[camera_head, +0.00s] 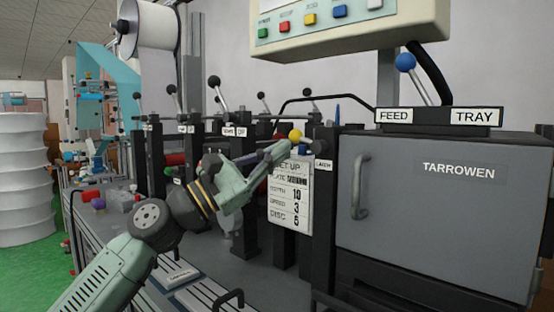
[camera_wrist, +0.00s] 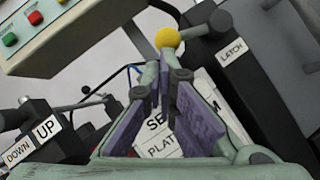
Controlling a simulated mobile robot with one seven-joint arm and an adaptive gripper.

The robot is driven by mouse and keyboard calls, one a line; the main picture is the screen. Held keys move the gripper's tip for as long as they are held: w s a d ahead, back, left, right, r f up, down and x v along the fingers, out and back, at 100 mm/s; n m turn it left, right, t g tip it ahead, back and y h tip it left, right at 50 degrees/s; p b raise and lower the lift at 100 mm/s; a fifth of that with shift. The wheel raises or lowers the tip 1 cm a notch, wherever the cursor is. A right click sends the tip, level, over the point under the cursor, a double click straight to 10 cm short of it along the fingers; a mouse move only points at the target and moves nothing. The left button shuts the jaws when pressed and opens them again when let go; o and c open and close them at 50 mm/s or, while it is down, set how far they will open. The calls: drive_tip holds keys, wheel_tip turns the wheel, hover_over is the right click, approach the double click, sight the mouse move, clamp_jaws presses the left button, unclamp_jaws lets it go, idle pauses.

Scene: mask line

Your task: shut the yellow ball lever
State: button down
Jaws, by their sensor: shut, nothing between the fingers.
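The yellow ball lever (camera_head: 295,136) is on the black machine post by the LATCH label, above the white set-up sheet. The ball also shows in the wrist view (camera_wrist: 167,38), just beyond my fingertips and slightly right of them. My gripper (camera_head: 284,149) is shut and empty, with its tips just below and left of the ball. In the wrist view the two purple-padded fingers (camera_wrist: 163,80) meet at their tips. I cannot tell whether the tips touch the ball. Most of the lever's arm behind the ball is hidden in the head view.
The white set-up sheet (camera_head: 290,196) hangs just below my gripper. The grey TARROWEN cabinet (camera_head: 435,205) stands to the right, with a blue ball lever (camera_head: 405,62) above. Several black ball levers stand behind and left. A button panel (camera_head: 340,25) hangs overhead.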

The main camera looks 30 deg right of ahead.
wheel_tip(320, 180, up, 8)
drive_tip(key=s+m+g+y+p, duration=0.2)
drive_tip(key=m+y+p, duration=0.4)
drive_tip(key=m, duration=0.7)
drive_tip(key=shift+s+d+f+g+y+p, duration=0.3)
drive_tip(key=shift+d+g+p, duration=0.1)
drive_tip(key=shift+g+p, duration=0.45)
drive_tip(key=v, duration=1.2)
drive_tip(key=shift+r, duration=0.1)
